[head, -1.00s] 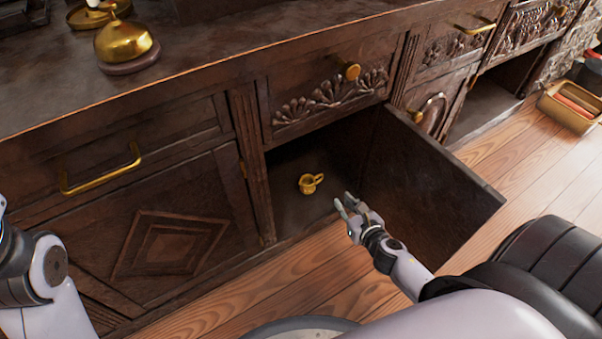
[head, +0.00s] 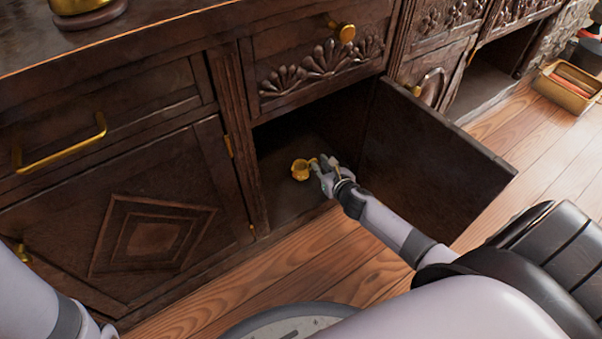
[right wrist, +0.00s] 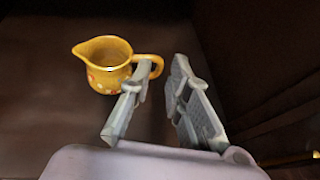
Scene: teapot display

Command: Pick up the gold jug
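The small gold jug (head: 301,170) stands upright on the floor of the open cabinet compartment. In the right wrist view the jug (right wrist: 104,66) has its spout to the left and its handle to the right, beside my fingertips. My right gripper (head: 320,164) reaches into the compartment just right of the jug. In the wrist view the right gripper (right wrist: 164,64) is open, with a gap between its fingers. Its left fingertip overlaps the handle; whether they touch I cannot tell. My left gripper is out of view; only part of that arm shows at the lower left.
The open cabinet door (head: 425,165) stands right of my right arm. A carved drawer front (head: 320,60) is above the compartment and a closed door (head: 155,232) is to its left.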

